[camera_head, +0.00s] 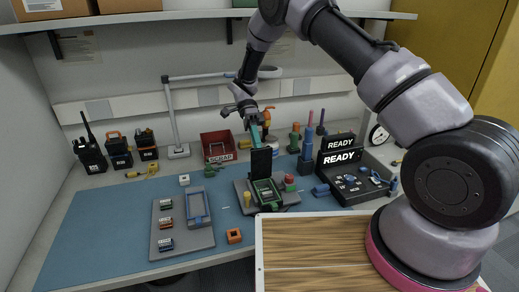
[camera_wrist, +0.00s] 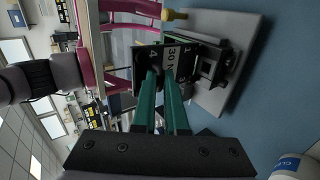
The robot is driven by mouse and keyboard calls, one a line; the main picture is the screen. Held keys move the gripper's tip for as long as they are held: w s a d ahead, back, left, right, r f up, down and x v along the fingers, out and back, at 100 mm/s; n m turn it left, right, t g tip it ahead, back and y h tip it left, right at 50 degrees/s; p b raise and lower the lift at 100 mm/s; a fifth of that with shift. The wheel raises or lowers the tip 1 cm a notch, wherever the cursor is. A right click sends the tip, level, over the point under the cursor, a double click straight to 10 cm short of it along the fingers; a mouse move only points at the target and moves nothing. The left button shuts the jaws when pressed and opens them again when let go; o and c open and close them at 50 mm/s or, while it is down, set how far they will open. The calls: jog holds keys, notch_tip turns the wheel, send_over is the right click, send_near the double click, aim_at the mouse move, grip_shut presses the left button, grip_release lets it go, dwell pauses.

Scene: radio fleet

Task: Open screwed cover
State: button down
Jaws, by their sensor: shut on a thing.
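A black cover (camera_head: 261,161) stands upright at the back end of an open green unit (camera_head: 264,191) on a grey fixture plate (camera_head: 287,198). My gripper (camera_head: 257,137) reaches down from above, its teal fingers at the cover's top edge. In the wrist view the fingertips (camera_wrist: 162,76) are shut on the black cover (camera_wrist: 146,57), which bears a white label with partly readable print. The fingers and cover hide part of the unit there. I cannot tell whether the cover still touches the unit.
A grey tray (camera_head: 182,238) with small coloured blocks and a blue frame lies left of the fixture. A red scrap bin (camera_head: 218,146) stands behind. A black READY console (camera_head: 351,181) is at right. Several radios (camera_head: 91,155) stand at far left. The blue mat (camera_head: 110,222) is clear at left.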

jog(key=shift+w+f, duration=0.2)
jog(key=shift+f, duration=0.15)
dwell(0.3)
jog(key=c, duration=1)
grip_release()
jog(key=shift+o, duration=0.2)
jog(key=shift+r, duration=0.2)
notch_tip(320, 180, up, 10)
jog(key=shift+f, duration=0.1)
